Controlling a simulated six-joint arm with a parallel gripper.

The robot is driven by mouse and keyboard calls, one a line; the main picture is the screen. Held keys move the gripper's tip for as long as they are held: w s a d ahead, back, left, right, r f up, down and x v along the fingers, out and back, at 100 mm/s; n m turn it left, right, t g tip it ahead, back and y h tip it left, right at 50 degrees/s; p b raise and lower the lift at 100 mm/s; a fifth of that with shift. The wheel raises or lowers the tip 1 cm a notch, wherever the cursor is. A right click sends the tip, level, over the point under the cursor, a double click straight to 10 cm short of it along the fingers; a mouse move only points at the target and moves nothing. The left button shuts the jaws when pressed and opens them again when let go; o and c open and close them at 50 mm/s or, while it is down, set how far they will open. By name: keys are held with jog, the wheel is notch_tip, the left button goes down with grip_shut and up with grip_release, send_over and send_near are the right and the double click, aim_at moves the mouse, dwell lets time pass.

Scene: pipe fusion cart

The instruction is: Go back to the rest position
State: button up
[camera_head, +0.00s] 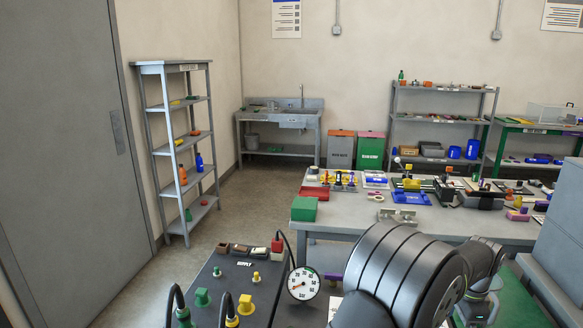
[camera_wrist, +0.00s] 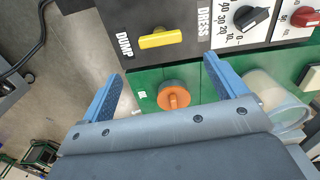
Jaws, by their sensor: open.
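My gripper (camera_wrist: 163,68) shows in the wrist view with its two blue fingers spread wide apart and nothing between them in its grip. Beyond the fingers is a green surface with an orange round knob (camera_wrist: 174,96), apart from both fingers as far as I can tell. Above it is a dark panel with a yellow handle (camera_wrist: 161,38) labelled DUMP and a black dial (camera_wrist: 252,17) labelled DRESS. In the head view my dark arm fills the lower right, and the gripper's fingers cannot be made out there.
A dark cart top (camera_head: 222,275) with a pressure gauge (camera_head: 303,283) and green and yellow fittings lies left of my arm. A grey workbench (camera_head: 345,217) with many small parts stands behind it. A clear cylinder (camera_wrist: 275,97) is close to the right finger. Open floor lies left.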

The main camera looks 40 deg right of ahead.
notch_tip(320, 180, down, 11)
jog(key=shift+r, duration=0.2)
jog(key=shift+r+n, duration=0.2)
jog(key=shift+n, duration=0.6)
jog(key=n, duration=1)
jog(key=shift+n, duration=2.1)
jog(key=shift+m, duration=0.3)
jog(key=m, duration=0.4)
jog(key=shift+m, duration=2.8)
